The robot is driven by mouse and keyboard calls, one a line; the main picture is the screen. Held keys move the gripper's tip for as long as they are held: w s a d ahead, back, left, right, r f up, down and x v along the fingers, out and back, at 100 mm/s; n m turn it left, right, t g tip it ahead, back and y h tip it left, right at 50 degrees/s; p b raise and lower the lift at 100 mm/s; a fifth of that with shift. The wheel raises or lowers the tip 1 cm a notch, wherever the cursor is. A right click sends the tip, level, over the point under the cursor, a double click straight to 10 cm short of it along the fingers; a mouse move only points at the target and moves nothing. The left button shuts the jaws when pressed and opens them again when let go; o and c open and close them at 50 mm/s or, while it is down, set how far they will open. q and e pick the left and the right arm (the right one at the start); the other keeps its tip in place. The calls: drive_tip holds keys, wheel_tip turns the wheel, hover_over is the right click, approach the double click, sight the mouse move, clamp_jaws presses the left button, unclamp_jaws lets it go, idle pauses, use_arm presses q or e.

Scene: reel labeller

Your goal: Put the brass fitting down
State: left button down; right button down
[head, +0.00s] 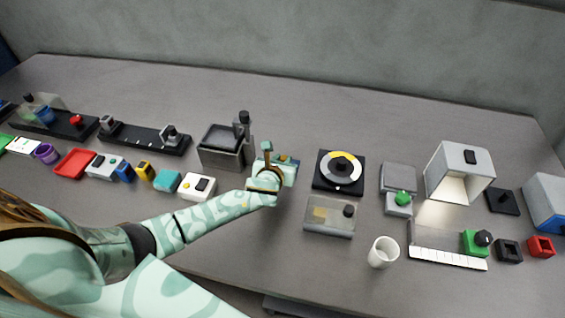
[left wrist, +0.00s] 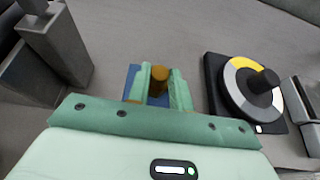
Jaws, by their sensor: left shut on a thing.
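My left gripper (head: 270,170) is over the middle of the bench, between a dark grey box with a post and a round dial. In the left wrist view its two green fingers (left wrist: 163,92) are shut on the brass fitting (left wrist: 159,78), a small brown-gold cylinder that stands between them. A blue block (left wrist: 132,80) shows behind and beside the fingers, and part of it is hidden by them. I cannot tell whether the fitting touches the block or the bench. My right gripper is in neither view.
The dark grey box (head: 222,145) with its upright post stands close to the left of the gripper. The dial (head: 340,171) with a yellow sector is to the right. A clear-lidded box (head: 329,217) and a white cup (head: 382,252) stand nearer the front. Bare bench lies behind the gripper.

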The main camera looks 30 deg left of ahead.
use_arm(q)
drive_tip(key=shift+r, duration=0.1)
drive_tip(key=c, duration=1.3)
unclamp_jaws()
drive_tip(key=shift+o, duration=0.2)
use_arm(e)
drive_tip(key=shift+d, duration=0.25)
use_arm(q)
drive_tip(key=shift+s+r, duration=0.1)
drive_tip(key=p+v, duration=0.3)
drive_tip(key=v, duration=0.8)
drive_tip(key=shift+s+d+r+p, duration=0.15)
drive_tip(key=shift+s+d+p, duration=0.05)
drive_tip(key=shift+s+p, duration=0.2)
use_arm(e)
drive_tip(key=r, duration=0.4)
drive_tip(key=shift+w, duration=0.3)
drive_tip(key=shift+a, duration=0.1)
